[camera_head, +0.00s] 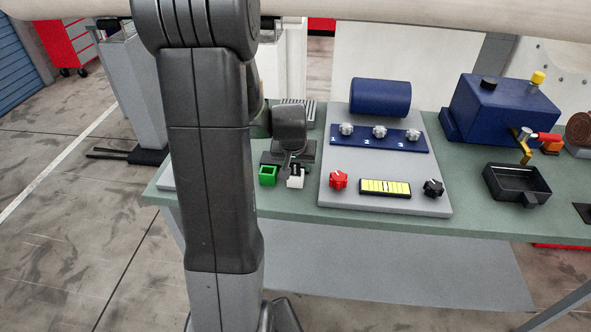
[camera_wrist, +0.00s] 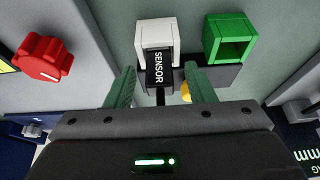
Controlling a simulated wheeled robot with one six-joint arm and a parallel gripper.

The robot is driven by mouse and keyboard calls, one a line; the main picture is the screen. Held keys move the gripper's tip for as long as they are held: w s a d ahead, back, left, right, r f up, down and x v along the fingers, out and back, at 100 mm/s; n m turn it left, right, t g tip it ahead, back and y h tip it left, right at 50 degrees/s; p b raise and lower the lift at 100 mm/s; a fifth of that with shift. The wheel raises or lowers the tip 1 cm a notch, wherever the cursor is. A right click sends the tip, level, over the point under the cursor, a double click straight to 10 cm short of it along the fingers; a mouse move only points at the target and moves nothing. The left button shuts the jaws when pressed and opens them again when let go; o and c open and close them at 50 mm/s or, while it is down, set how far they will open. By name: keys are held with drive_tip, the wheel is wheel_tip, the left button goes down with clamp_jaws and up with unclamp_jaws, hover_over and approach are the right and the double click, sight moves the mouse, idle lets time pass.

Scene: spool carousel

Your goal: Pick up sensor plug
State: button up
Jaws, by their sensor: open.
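The black sensor plug (camera_wrist: 157,70), lettered SENSOR, sits at the mouth of a white socket (camera_wrist: 156,36) in the wrist view, with a dark cable running back toward my gripper. My gripper (camera_wrist: 161,76) is open, with one green finger on each side of the plug. Gaps show between the fingers and the plug, so it is not clamped. A green socket (camera_wrist: 229,38) stands to the right, its opening empty. In the head view the white socket (camera_head: 296,182) and green socket (camera_head: 268,175) stand near the bench's front edge, below my wrist.
A grey panel (camera_head: 385,206) with a red knob (camera_head: 338,180), yellow display (camera_head: 385,188) and black knob (camera_head: 433,188) lies right of the sockets. A blue machine (camera_head: 497,108) and black tray (camera_head: 516,184) stand farther right on the green bench (camera_head: 464,223). A yellow piece (camera_wrist: 186,92) shows beside the right finger.

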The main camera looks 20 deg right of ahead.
drive_tip(key=c, duration=1.1)
drive_tip(key=shift+o, duration=0.2)
drive_tip(key=shift+r, duration=0.1)
